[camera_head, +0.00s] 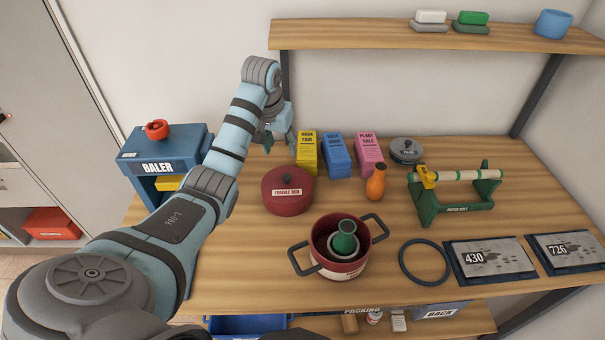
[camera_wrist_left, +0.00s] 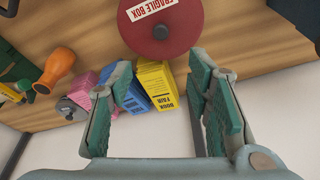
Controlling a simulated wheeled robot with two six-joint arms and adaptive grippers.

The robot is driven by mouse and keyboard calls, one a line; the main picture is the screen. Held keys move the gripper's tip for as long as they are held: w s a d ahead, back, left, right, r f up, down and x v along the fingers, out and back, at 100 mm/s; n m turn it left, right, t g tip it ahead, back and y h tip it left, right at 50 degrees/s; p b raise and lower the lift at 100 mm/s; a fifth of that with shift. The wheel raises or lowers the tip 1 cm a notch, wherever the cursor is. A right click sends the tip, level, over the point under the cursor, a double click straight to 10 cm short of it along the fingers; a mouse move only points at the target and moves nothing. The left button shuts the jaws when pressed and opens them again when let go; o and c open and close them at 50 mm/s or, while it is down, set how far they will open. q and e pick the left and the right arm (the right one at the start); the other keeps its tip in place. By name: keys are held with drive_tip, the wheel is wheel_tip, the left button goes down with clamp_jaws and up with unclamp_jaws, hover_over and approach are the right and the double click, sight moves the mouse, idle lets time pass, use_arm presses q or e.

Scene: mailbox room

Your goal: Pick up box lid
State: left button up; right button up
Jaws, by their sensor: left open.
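A round red lid-like piece (camera_head: 287,187) with a dark centre knob and a "FRAGILE BOX" label sits on the wooden table. In the left wrist view this red piece (camera_wrist_left: 185,32) is at the top, beyond the fingertips. A red pot (camera_head: 357,266) with two dark handles stands open to its front right, with a green vase (camera_head: 344,236) inside. My left gripper (camera_head: 280,143) is open and empty, behind the red piece near the wall. In the wrist view a yellow box (camera_wrist_left: 157,87) shows between and beyond its fingers. My right gripper is out of view.
Yellow, blue (camera_head: 338,155) and pink (camera_head: 369,154) boxes stand right of my gripper. An orange bottle (camera_head: 376,183), a grey lidded piece (camera_head: 405,151) and a green roll stand (camera_head: 427,207) are farther right. A black ring (camera_head: 425,284) lies in front. A shelf (camera_head: 360,35) hangs above.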

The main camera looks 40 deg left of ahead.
use_arm(q)
drive_tip(key=w+f, duration=0.1)
approach(288, 176)
drive_tip(key=shift+w+a+f, duration=0.2)
drive_tip(key=shift+w+f, duration=0.2)
drive_tip(key=shift+w, duration=0.1)
drive_tip(key=s+f, duration=0.1)
drive_tip(key=f, duration=0.1)
drive_tip(key=shift+s+a+f+b, duration=0.15)
drive_tip(key=shift+s+f+b, duration=0.2)
drive_tip(key=shift+s, duration=0.05)
drive_tip(key=shift+x, duration=0.75)
drive_tip(key=w+f, duration=0.2)
drive_tip(key=w+f+b, duration=0.1)
drive_tip(key=f, duration=0.1)
drive_tip(key=shift+f, duration=0.1)
drive_tip(key=shift+s, duration=0.1)
drive_tip(key=shift+s+a+r, duration=0.1)
drive_tip(key=shift+s+r, duration=0.2)
drive_tip(key=shift+s, duration=0.1)
drive_tip(key=c, duration=0.4)
drive_tip(key=shift+s, duration=0.1)
drive_tip(key=c, duration=0.7)
clamp_jaws()
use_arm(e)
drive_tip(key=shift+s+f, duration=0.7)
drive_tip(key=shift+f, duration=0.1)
